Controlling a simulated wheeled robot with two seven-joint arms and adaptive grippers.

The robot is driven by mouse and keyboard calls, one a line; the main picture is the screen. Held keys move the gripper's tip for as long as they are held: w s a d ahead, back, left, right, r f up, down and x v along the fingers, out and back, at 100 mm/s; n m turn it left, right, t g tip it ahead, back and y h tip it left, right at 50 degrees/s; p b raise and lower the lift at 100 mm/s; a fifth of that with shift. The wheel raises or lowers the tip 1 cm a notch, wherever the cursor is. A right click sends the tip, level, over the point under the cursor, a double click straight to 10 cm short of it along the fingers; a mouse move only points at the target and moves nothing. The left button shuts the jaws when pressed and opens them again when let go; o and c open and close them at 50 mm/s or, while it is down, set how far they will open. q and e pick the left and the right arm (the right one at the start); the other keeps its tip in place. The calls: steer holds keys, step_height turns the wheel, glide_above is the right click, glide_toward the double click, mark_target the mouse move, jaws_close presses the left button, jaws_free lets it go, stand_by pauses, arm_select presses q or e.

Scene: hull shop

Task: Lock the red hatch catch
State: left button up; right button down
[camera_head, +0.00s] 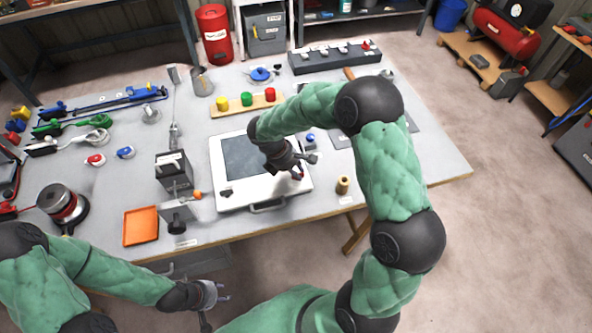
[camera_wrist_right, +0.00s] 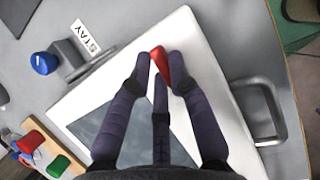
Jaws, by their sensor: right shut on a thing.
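The hatch is a white panel (camera_head: 222,180) with a dark window, lying on the grey workbench. The red hatch catch (camera_wrist_right: 161,63) is at the hatch's edge in the right wrist view, between the dark fingers of my right gripper (camera_wrist_right: 160,66). My right gripper (camera_head: 300,167) is shut on the catch, over the right side of the hatch in the head view. The fingers partly hide the catch, and its angle is hard to tell. My left gripper (camera_head: 215,299) is low in front of the bench, empty, with its fingers apart.
A blue knob (camera_wrist_right: 44,63) beside a grey block and a STAY label (camera_wrist_right: 85,36) lies close to the hatch. The hatch's grey handle (camera_head: 267,208) faces the bench's front edge. A tan spool (camera_head: 343,185) and an orange tray (camera_head: 141,226) stand either side.

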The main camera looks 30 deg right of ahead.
steer(key=m+g+p, duration=0.1)
steer(key=m, duration=0.2)
steer(key=shift+d+m+g+p, duration=0.1)
steer(key=shift+m+g+p, duration=0.2)
steer(key=shift+m, duration=0.1)
steer(key=m+y, duration=0.1)
steer(key=m, duration=0.1)
steer(key=m+g+p, duration=0.1)
steer(key=m, duration=0.1)
steer(key=shift+d+m+y+p, duration=0.2)
steer(key=shift+m+y+p, duration=0.1)
steer(key=shift+y, duration=0.1)
steer(key=m+y, duration=0.1)
steer(key=m, duration=0.1)
steer(key=m+p, duration=0.1)
steer(key=m, duration=0.1)
steer(key=shift+d+g+y, duration=0.1)
steer(key=shift+g+y, duration=0.2)
steer(key=shift+y, duration=0.1)
steer(key=shift+m+y+p, duration=0.7)
steer(key=shift+m+y, duration=0.1)
steer(key=shift+m, duration=1.6)
steer(key=shift+d, duration=0.1)
steer(key=c, duration=1.1)
jaws_free()
steer(key=shift+c, duration=0.2)
steer(key=shift+s, duration=0.1)
